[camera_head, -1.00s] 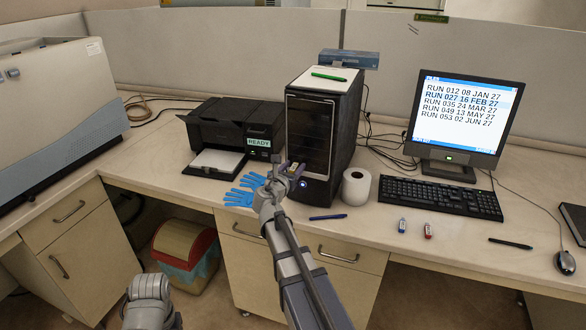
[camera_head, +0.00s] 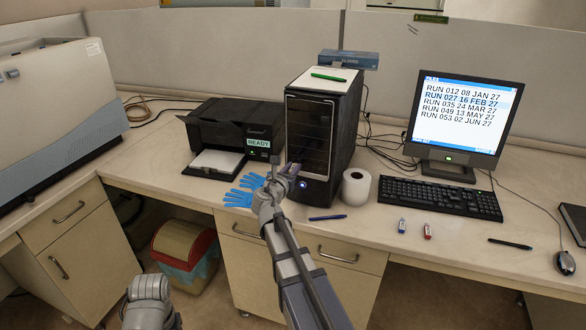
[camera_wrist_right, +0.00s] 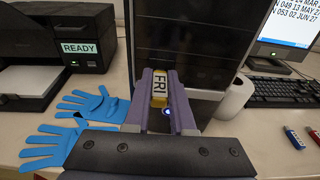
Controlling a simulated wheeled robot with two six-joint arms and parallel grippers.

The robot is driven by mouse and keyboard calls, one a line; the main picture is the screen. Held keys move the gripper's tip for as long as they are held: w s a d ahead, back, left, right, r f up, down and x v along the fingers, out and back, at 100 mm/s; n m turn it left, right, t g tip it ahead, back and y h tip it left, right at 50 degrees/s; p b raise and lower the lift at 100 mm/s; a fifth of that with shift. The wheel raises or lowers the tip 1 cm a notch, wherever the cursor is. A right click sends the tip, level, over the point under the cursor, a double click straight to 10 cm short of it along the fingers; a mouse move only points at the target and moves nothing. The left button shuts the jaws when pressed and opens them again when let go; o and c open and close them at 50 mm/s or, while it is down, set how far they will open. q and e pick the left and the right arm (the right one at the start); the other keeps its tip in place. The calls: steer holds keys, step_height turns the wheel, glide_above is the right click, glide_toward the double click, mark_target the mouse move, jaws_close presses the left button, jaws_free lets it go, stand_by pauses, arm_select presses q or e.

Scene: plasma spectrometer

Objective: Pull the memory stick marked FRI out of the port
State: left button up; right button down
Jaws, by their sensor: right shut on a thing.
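The memory stick marked FRI (camera_wrist_right: 160,88) is yellow with a pale label, and it shows between the fingers in the right wrist view. My right gripper (camera_wrist_right: 162,100) is shut on it. In the head view my right gripper (camera_head: 291,170) is at the lower front of the black computer tower (camera_head: 345,125), which also shows in the wrist view (camera_wrist_right: 190,40). The fingers hide the stick's far end and the port, so I cannot tell whether the stick is still in it. My left gripper is out of view; only part of my left arm shows at the bottom.
Blue gloves (camera_head: 241,193) lie left of the tower, by the printer (camera_head: 232,125). A white roll (camera_head: 355,187) and a blue pen (camera_head: 327,217) are right of my gripper. Blue (camera_head: 402,226) and red (camera_head: 427,231) sticks lie before the keyboard (camera_head: 440,197).

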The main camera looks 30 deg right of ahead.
steer(key=f+v, duration=0.1)
steer(key=v, duration=0.5)
steer(key=shift+s+a, duration=0.2)
steer(key=shift+a, duration=0.2)
stand_by(1.1)
